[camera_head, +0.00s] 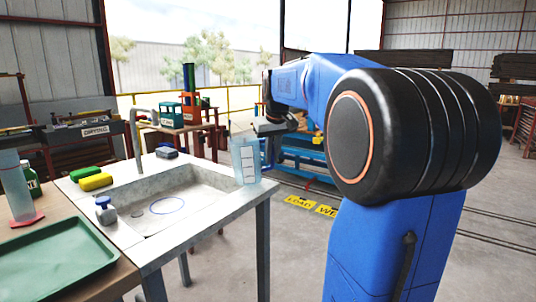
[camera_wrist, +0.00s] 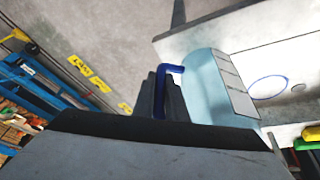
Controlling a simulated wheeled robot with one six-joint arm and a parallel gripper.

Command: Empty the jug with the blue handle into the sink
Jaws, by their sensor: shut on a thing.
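The jug (camera_head: 246,160) is clear with a light blue tint and white marks on its side. My gripper (camera_head: 270,140) is shut on its blue handle, and the jug looks roughly upright at the sink's right rim. In the wrist view the jug (camera_wrist: 205,88) and its blue handle (camera_wrist: 172,70) show between the dark fingers (camera_wrist: 165,95). The sink (camera_head: 185,200) is a grey basin left of the jug, with a blue ring on its floor. I cannot tell how much liquid the jug holds.
A grey tap (camera_head: 139,130) rises behind the sink. Yellow (camera_head: 96,182) and green (camera_head: 83,172) sponges, a blue-topped item (camera_head: 105,208) and a dark blue block (camera_head: 167,152) lie around its rim. A green tray (camera_head: 55,262) and a bottle (camera_head: 30,180) stand at left.

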